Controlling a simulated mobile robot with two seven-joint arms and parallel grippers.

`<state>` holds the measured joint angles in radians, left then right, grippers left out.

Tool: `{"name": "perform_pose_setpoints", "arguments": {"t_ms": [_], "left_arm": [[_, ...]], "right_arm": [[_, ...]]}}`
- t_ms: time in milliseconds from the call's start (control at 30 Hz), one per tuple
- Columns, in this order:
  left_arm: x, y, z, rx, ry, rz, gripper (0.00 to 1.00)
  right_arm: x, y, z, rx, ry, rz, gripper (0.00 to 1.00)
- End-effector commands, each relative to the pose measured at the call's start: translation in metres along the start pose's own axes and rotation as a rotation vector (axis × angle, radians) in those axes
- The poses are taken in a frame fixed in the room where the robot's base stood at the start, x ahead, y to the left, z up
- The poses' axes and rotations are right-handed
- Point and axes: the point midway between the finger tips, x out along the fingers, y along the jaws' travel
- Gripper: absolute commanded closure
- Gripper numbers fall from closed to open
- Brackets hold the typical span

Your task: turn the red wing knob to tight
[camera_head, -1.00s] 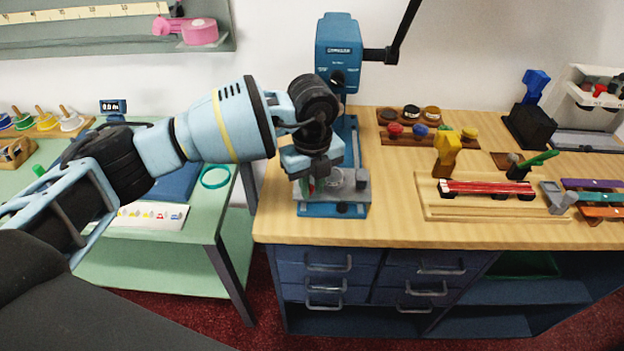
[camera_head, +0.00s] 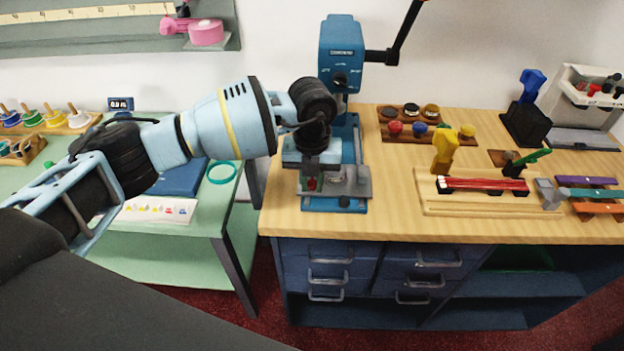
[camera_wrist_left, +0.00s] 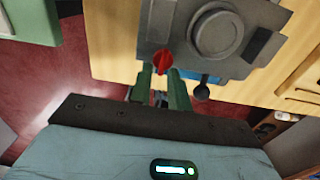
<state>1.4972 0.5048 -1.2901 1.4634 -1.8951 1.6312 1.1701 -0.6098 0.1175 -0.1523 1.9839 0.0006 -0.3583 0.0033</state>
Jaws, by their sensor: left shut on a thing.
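The red wing knob (camera_wrist_left: 163,62) sits on the front edge of a grey plate (camera_wrist_left: 190,25), beside a round grey disc (camera_wrist_left: 215,36). The plate is on the base of the blue press (camera_head: 340,55), and the knob also shows as a small red spot in the head view (camera_head: 312,184). My left gripper (camera_wrist_left: 165,75) reaches the knob with its two green fingers and is shut on it. In the head view the left gripper (camera_head: 313,182) is over the plate's left part. The fingers partly hide the knob. My right gripper is not in view.
The press's black lever (camera_head: 410,30) rises to the right of its head. To the right are a rack of coloured knobs (camera_head: 425,139) and a wooden tray (camera_head: 440,208) with a red strip. The green table (camera_head: 120,255) stands left. The counter's front edge is clear.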

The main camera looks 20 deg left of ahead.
Motion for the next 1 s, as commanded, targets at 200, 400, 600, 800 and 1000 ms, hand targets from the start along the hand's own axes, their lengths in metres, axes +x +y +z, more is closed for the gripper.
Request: {"name": "perform_pose_setpoints", "arguments": {"t_ms": [200,400,600,800,1000], "left_arm": [[0.000,0.001,0.001,0.001,-0.002,0.001,1.00],[0.000,0.001,0.001,0.000,-0.001,0.001,0.74],[0.000,0.000,0.000,0.001,-0.001,0.001,0.61],[-0.001,0.000,0.000,0.001,-0.001,0.000,0.61],[-0.024,0.000,0.001,0.001,-0.005,-0.001,0.61]], "right_arm": [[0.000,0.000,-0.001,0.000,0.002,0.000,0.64],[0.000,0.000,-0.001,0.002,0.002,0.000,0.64],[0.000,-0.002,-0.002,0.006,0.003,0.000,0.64],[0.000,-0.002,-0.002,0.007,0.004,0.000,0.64],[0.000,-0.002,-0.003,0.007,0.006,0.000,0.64]]}}
